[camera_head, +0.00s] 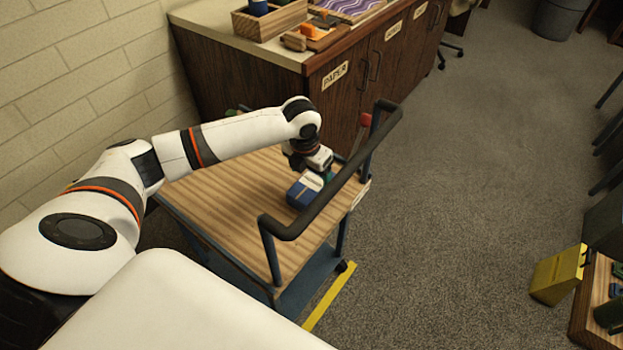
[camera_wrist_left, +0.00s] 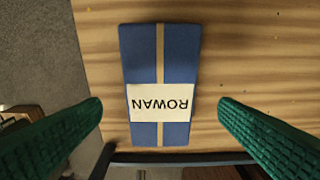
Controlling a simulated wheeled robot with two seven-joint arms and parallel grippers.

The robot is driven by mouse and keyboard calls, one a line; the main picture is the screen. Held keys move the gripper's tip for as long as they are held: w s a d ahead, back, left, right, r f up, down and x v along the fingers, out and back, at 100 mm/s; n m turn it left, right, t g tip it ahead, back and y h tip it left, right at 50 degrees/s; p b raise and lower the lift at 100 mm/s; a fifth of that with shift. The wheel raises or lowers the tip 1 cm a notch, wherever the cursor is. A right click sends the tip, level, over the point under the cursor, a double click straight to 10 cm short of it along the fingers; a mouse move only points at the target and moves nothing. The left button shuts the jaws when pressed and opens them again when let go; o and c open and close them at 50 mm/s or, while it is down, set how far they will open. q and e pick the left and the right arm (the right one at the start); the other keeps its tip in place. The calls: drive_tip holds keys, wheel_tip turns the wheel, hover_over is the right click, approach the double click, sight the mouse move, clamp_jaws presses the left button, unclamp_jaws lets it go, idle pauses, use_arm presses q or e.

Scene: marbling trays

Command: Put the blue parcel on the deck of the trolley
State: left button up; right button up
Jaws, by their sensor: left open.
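The blue parcel (camera_head: 303,190) lies on the wooden deck of the trolley (camera_head: 225,200), near the handle side. In the left wrist view the parcel (camera_wrist_left: 160,65) shows a tan band and a white label reading ROWAN, with the wood deck (camera_wrist_left: 250,50) beneath it. My left gripper (camera_head: 318,182) is just above and beside the parcel at its far end. In the left wrist view its green fingers (camera_wrist_left: 160,130) are spread wide, one on each side of the parcel, with gaps between. My right gripper is not in view.
A dark handle bar (camera_head: 335,190) runs along the trolley's right side, close to the parcel. A cabinet (camera_head: 330,85) with trays on top stands behind. A brick wall (camera_head: 80,70) is at left. Grey floor (camera_head: 470,130) is open to the right, with a yellow box (camera_head: 557,276) there.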

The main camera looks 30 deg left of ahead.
sight(308, 187)
use_arm(q)
wheel_tip(308, 187, up, 7)
drive_tip(key=s, duration=0.1)
drive_tip(key=shift+r+p, duration=0.1)
drive_tip(key=shift+p, duration=0.2)
